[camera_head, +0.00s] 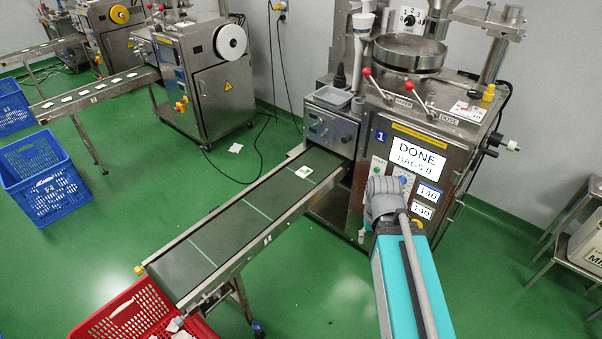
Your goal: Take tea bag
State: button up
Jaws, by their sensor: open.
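A small white tea bag (304,172) lies flat on the dark green conveyor belt (245,213), close to the machine's outlet. My gripper (383,194) is at the grey end of my teal arm, to the right of the belt and apart from the tea bag. It is open, with nothing seen in it. Its fingers are hard to make out from behind.
The packing machine (402,190) with a "DONE" screen stands right behind the belt. A red crate (112,325) holding white bags is below the belt's near end. Blue crates (45,182) and other packers stand left. A metal stand (572,225) is at right.

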aim_at(304, 172)
jog(key=z, duration=0.1)
jog(key=i, duration=0.95)
jog(key=u, duration=0.1)
